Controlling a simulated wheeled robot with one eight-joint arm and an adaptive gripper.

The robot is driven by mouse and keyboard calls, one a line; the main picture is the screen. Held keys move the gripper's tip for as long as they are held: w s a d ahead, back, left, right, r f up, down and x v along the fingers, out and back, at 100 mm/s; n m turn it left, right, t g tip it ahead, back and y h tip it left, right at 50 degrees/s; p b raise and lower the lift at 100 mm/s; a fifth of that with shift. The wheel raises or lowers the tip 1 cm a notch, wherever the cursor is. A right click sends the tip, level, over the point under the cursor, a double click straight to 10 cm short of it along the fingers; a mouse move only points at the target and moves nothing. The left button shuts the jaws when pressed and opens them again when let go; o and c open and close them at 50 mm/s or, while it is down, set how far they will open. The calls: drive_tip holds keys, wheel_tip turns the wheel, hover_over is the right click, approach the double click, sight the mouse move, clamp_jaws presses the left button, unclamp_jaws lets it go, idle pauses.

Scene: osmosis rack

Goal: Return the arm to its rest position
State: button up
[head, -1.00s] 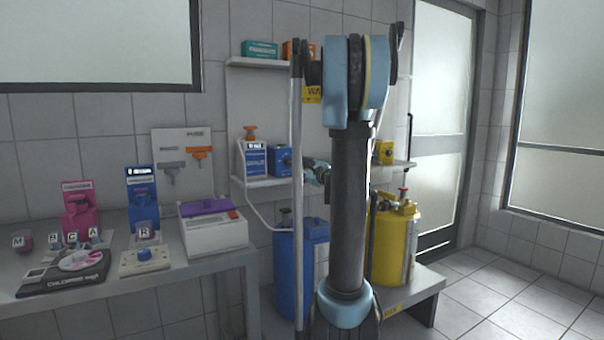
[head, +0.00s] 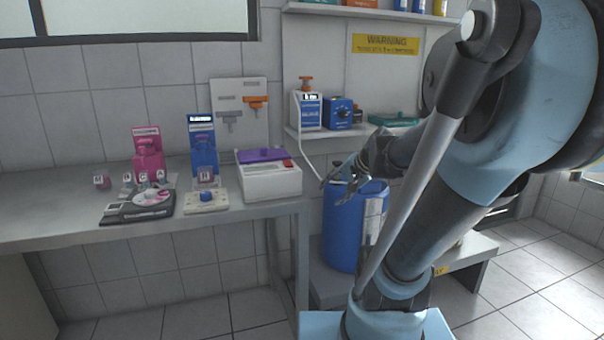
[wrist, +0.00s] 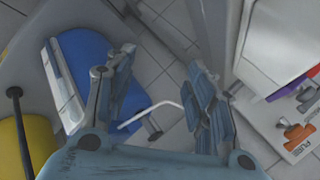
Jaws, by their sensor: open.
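My gripper (head: 343,181) is open and empty in the head view, in front of the blue tank and to the right of the white box with the purple lid. In the wrist view my gripper (wrist: 160,95) shows its two fingers spread apart, with floor tiles, the white tube and part of the blue tank between and behind them. My arm is bent and fills the right side of the head view. Part of the rack behind it is hidden.
The blue tank (head: 342,237) stands on a low grey platform (head: 478,248). A white box (head: 270,182) sits at the bench's (head: 60,223) right end. A shelf (head: 350,131) holds a blue box (head: 339,113). A yellow tank (wrist: 12,150) shows in the wrist view. Floor at right is open.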

drive_tip(key=s+d+f+n+g+h, duration=0.2)
drive_tip(key=s+d+f+n, duration=0.1)
drive_tip(key=s, duration=0.5)
drive_tip(key=s+d+f+n+g+h, duration=0.2)
drive_tip(key=s+d+f+n+h, duration=0.1)
drive_tip(key=s+d+f, duration=0.2)
drive_tip(key=s+f, duration=0.2)
drive_tip(key=s, duration=0.2)
drive_tip(key=shift+d, duration=0.2)
drive_tip(key=shift+f, duration=0.1)
drive_tip(key=shift+w+f, duration=0.2)
drive_tip(key=shift+w, duration=0.2)
drive_tip(key=c, duration=0.4)
drive_tip(key=shift+s, duration=0.15)
